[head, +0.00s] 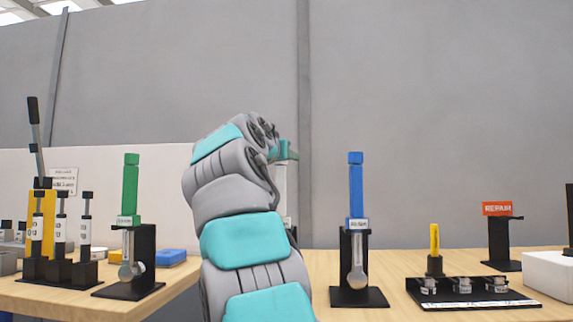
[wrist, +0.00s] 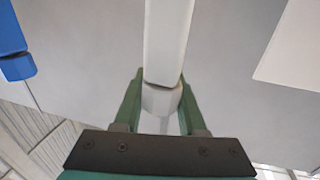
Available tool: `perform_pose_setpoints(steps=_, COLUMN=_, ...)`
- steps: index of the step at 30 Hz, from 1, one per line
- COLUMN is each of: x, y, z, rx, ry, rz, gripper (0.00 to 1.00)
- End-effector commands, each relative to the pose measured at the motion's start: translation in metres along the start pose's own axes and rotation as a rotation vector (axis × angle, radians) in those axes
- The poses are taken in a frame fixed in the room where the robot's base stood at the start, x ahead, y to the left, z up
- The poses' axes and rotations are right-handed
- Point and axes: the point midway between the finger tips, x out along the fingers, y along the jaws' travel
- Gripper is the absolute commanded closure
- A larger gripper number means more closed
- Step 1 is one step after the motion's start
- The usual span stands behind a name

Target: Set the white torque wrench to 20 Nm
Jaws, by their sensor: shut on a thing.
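The white torque wrench (head: 281,185) stands mostly hidden behind my arm in the head view, between the green and blue wrenches. In the wrist view its long white body (wrist: 167,40) runs down from the top edge to a separate white end piece, with a dark seam between them. My gripper (wrist: 161,92) has its two green fingers on either side of that end piece and is shut on it. In the head view my gripper (head: 288,150) is at the wrench's top end, largely hidden by my arm. The wrench's scale is not readable.
A green wrench (head: 130,190) and a blue wrench (head: 356,190) stand upright in black stands on either side. A black rack (head: 465,289) with a yellow-handled tool, a red REPAIR sign (head: 497,209) and a white box (head: 550,274) are at right. Tall-handled tools crowd the left.

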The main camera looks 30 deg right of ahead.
Motion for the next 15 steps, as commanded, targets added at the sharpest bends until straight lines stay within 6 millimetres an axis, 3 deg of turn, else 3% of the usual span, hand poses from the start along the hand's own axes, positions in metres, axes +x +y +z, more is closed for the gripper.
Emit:
perform_pose_setpoints(steps=9, x=-0.0012, y=-0.0050, z=-0.0018, rx=0.001, ry=0.001, rz=-0.199, gripper=1.00)
perform_pose_setpoints(steps=15, x=-0.0022, y=-0.0074, z=-0.0010, rx=0.002, ry=0.001, rz=-0.240, gripper=1.00)
